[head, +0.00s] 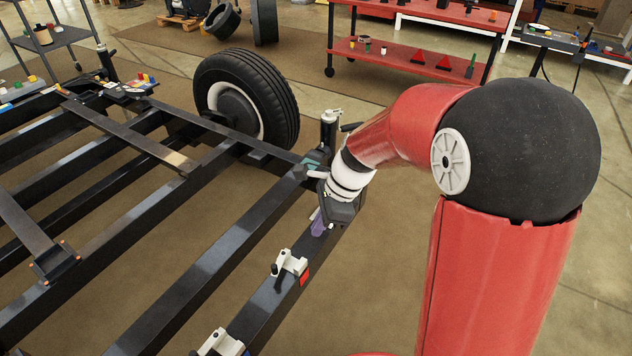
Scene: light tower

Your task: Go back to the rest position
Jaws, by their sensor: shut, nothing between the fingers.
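My gripper (321,222) is at the end of my red and white arm, low over the right-hand beam of the black frame (215,262). It looks shut and empty; its fingertips are small and partly hidden by the wrist. A purple patch shows at the fingers, and I cannot tell whether it belongs to the gripper or to the beam. A white clamp-like fitting (290,264) sits on the same beam, nearer to me and apart from the gripper. A red patch (305,276) is on the beam's side.
A black wheel (247,100) stands beside the frame. A black post (328,130) rises close behind my wrist. Another white fitting (221,343) is at the bottom edge. A red shelf cart (408,58) with small parts stands at the back. Floor is clear at right.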

